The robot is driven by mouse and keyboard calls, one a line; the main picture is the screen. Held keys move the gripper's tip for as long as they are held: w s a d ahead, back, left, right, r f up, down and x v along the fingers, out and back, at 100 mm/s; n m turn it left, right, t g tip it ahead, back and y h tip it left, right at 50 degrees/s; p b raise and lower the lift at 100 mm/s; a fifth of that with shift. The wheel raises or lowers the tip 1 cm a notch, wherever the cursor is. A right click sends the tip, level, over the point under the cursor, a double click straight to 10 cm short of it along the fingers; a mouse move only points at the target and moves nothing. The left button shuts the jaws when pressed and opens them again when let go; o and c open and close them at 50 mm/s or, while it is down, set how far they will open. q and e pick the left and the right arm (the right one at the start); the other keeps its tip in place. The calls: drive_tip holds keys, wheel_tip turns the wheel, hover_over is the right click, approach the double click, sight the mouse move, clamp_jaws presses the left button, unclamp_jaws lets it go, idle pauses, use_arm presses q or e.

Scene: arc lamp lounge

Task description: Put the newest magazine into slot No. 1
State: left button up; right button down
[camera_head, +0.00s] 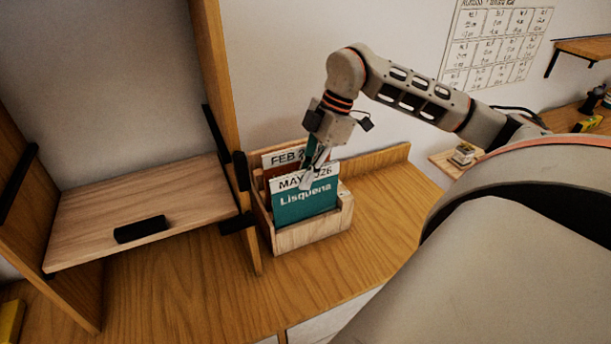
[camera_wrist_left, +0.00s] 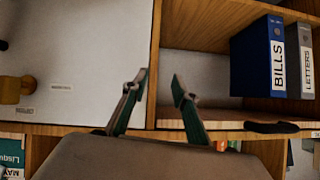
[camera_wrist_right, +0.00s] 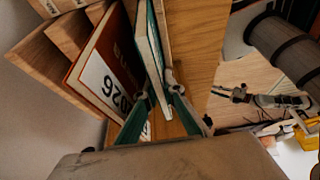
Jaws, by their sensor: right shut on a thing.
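A teal magazine (camera_head: 306,204) marked "MAY 2026" and "Lisquena" stands nearly upright at the front of a wooden magazine holder (camera_head: 312,234). My right gripper (camera_head: 313,168) is shut on its top edge; the right wrist view shows the magazine (camera_wrist_right: 152,45) between the fingers (camera_wrist_right: 159,88). I cannot tell whether its bottom rests in the holder. A red-brown magazine (camera_head: 270,171) marked "FEB" stands behind it, and its cover (camera_wrist_right: 100,75) shows in the right wrist view. My left gripper (camera_wrist_left: 158,84) is open and empty. No slot numbers are readable.
A wooden shelf unit (camera_head: 228,110) stands close left of the holder, with a small black object (camera_head: 141,229) on its board. The desk (camera_head: 383,200) right of the holder is clear. The left wrist view shows binders marked "BILLS" (camera_wrist_left: 258,58) and "LETTERS" (camera_wrist_left: 300,60).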

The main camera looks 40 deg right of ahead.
drive_tip(key=c, duration=2.4)
unclamp_jaws()
drive_tip(key=v, duration=1.1)
drive_tip(key=shift+r, duration=0.25)
drive_tip(key=shift+d+r, duration=0.2)
drive_tip(key=shift+r, duration=0.1)
drive_tip(key=shift+s+f, duration=0.1)
